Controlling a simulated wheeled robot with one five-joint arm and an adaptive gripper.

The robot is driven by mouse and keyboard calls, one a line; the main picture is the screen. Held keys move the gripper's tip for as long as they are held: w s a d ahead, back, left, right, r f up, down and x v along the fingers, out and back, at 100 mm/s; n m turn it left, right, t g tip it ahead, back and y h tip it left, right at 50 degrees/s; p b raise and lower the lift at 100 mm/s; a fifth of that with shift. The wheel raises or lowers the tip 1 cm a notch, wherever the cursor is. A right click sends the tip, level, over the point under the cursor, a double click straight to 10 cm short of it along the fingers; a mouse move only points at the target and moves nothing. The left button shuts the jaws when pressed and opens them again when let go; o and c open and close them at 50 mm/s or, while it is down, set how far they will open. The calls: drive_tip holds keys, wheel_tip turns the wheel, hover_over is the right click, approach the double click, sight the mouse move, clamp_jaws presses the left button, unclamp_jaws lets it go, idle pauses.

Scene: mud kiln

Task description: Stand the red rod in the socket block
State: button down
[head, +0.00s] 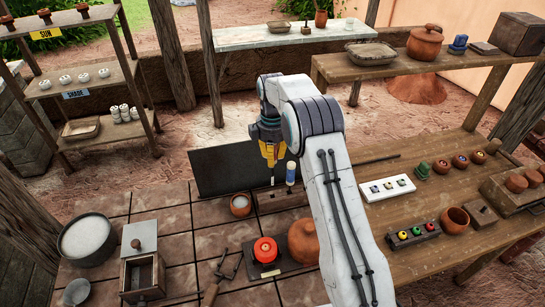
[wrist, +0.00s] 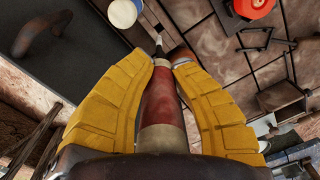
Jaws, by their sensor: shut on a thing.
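The red rod (wrist: 161,98), with pale bands at its ends, is held between the yellow fingers of my gripper (head: 269,152). In the wrist view my gripper (wrist: 165,68) is shut around it, and its narrow tip points away from the camera. In the head view the rod hangs about upright, mostly hidden by the fingers, with only its lower end (head: 272,178) showing. The dark wooden socket block (head: 284,203) lies just beneath it. I cannot tell whether the tip touches the block or is in a hole. A blue and white rod (head: 291,173) stands at the block, right of my gripper.
A cup of white stuff (head: 240,206) is left of the block. A red knobbed thing (head: 265,250) and a clay pot (head: 303,241) are in front. A dark panel (head: 225,168) stands behind. My arm covers the table to the right. Tiles at left front are partly clear.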

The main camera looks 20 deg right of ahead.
drive_tip(key=shift+f, duration=0.1)
idle(0.4)
drive_tip(key=shift+f+b, duration=1.3)
drive_tip(key=shift+f, duration=1)
drive_tip(key=shift+f+b, duration=2.15)
drive_tip(key=shift+f, duration=1)
